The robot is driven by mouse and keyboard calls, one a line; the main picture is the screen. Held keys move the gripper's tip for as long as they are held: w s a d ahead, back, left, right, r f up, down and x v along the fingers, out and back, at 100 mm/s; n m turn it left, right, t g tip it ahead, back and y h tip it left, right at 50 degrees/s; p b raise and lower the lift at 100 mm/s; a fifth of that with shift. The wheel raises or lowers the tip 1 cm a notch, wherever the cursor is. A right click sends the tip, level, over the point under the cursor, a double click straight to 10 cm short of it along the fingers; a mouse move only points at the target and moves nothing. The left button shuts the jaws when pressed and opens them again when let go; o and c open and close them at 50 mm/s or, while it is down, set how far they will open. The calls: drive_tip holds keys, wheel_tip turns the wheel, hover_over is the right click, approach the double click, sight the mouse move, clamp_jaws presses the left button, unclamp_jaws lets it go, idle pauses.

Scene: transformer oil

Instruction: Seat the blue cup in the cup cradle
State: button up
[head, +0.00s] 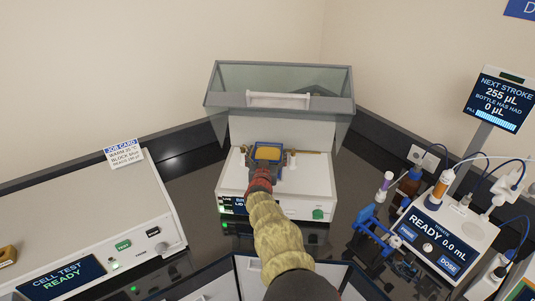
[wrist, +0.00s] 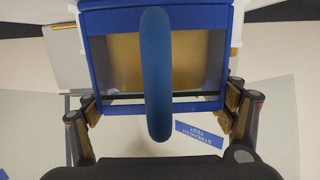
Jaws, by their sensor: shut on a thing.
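The blue cup (head: 267,153) holds yellowish liquid and sits at the middle of the white tester, seen from above in the head view. In the wrist view the cup (wrist: 97,50) fills the top centre, with a clear yellow-tinted window and a thick blue handle (wrist: 157,75) towards me. My gripper (head: 263,176) reaches it from the front; in the wrist view its fingers (wrist: 160,105) close on the cup's two sides. The cradle is mostly hidden under the cup, with brass-coloured parts (head: 308,152) beside it. I cannot tell whether the cup rests in it.
The tester (head: 290,205) has its clear lid (head: 280,78) raised behind the cup. A cell-test unit (head: 80,225) stands at left. A dosing unit (head: 447,238), a blue rack (head: 370,228) and bottles stand at right. Dark bench shows between them.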

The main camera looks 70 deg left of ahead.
drive_tip(key=shift+f+b, duration=0.45)
drive_tip(key=shift+f, duration=0.1)
drive_tip(key=o, duration=1.9)
drive_tip(key=shift+o, duration=0.8)
drive_tip(key=shift+f, duration=0.1)
drive_tip(key=shift+f, duration=0.25)
wheel_tip(320, 180, up, 10)
drive_tip(key=shift+r, duration=0.2)
